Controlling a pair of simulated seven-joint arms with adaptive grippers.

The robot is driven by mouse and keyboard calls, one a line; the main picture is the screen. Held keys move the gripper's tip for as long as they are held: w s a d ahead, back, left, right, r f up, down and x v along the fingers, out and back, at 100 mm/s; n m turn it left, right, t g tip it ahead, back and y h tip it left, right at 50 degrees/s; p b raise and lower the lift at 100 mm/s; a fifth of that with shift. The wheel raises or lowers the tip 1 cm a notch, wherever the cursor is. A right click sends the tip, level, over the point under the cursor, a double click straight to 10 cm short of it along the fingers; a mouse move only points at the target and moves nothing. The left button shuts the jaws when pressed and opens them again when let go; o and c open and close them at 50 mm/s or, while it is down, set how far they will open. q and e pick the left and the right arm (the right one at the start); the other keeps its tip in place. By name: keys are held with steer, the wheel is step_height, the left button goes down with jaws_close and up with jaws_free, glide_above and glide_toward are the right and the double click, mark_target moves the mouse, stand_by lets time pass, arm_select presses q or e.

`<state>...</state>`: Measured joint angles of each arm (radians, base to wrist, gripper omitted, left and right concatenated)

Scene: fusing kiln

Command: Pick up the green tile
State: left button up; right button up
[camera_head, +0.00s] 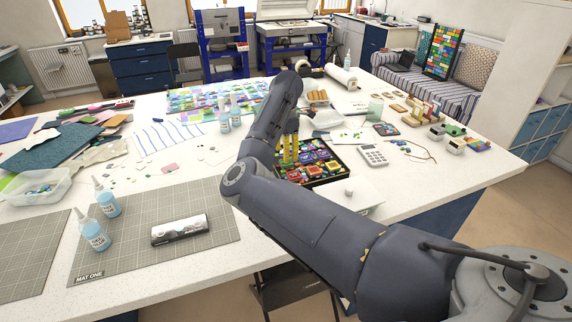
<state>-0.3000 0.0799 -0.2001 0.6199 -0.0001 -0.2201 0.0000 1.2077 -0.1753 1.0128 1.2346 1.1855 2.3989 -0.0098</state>
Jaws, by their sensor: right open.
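My right arm reaches in from the lower right and up across the table. Its gripper (290,161) points down over the left part of a black tray (326,182), with two narrow yellow-marked fingers apart. The tray holds many small coloured tiles, some of them green. I cannot single out one green tile as the task's own. I see nothing held between the fingers, though the view there is small. My forearm hides the tray's left side. My left gripper is not in view.
A calculator (373,155) lies right of the tray. Bottles (96,234) and a dark-and-white case (180,229) stand or lie on the cutting mat (130,255) at the left. A tray of glass pieces (38,187) is at far left.

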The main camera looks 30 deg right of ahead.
steer(key=shift+f, duration=2)
steer(key=c, duration=1)
